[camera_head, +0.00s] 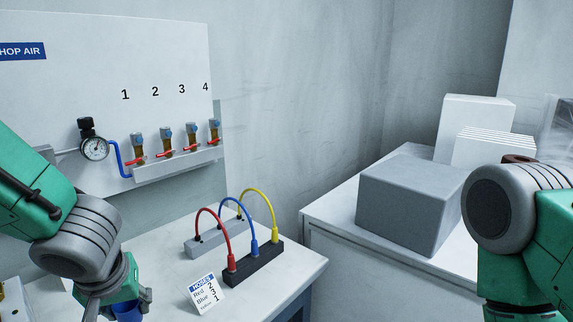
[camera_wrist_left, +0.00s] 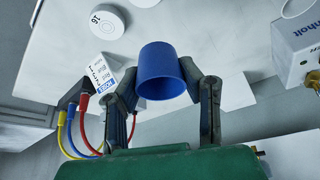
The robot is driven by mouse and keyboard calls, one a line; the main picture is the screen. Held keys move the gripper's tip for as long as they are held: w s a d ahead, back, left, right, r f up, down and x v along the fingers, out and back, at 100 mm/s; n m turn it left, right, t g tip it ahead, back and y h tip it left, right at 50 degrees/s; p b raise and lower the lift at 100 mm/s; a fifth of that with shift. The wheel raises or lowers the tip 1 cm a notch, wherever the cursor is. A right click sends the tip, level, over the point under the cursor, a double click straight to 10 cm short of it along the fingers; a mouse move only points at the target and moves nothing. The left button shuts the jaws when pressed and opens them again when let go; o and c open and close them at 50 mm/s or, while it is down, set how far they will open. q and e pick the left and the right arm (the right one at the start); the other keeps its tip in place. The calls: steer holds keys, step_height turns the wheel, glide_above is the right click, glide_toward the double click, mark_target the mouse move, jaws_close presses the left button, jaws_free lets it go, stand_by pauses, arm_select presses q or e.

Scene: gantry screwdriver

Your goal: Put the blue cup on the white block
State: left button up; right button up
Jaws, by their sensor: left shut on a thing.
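The blue cup (camera_wrist_left: 160,68) is between the two fingers of my left gripper (camera_wrist_left: 160,88), which is shut on it, in the left wrist view. In the head view my left gripper (camera_head: 120,300) is at the bottom left, and only part of the blue cup (camera_head: 128,311) shows at the bottom edge. A pale, flat-sided shape (camera_wrist_left: 237,92) lies beside the right finger in the wrist view; I cannot tell whether it is the white block. My right arm shows at the right, but its gripper is out of frame.
A black connector bar (camera_head: 254,263) with red, blue and yellow hoses stands on the white table (camera_head: 300,266), beside a printed card (camera_head: 206,294). A white disc (camera_wrist_left: 108,20) lies on the table. A grey box (camera_head: 410,205) stands on the right-hand counter.

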mark_target(141, 320)
arm_select(q)
steer(key=shift+w+d+f+m, duration=0.2)
steer(key=shift+d+f+m, duration=0.1)
steer(key=shift+f, duration=0.25)
steer(key=shift+w+d+f+m, duration=0.2)
steer(key=shift+f+m, duration=0.1)
steer(key=shift+f, duration=0.2)
steer(key=shift+s+d+f+m+h, duration=0.4)
steer(key=shift+f+m+h, duration=0.1)
steer(key=shift+m+h, duration=0.15)
steer(key=shift+d+f+m, duration=0.35)
steer(key=shift+f+m, duration=0.3)
steer(key=shift+f, duration=0.05)
steer(key=shift+d+f+h, duration=0.15)
steer(key=shift+h, duration=0.1)
steer(key=shift+s+d, duration=0.1)
steer(key=shift+d, duration=0.05)
arm_select(e)
steer(key=shift+w+f, duration=0.1)
steer(key=shift+w, duration=0.15)
arm_select(q)
steer(key=shift+d, duration=0.1)
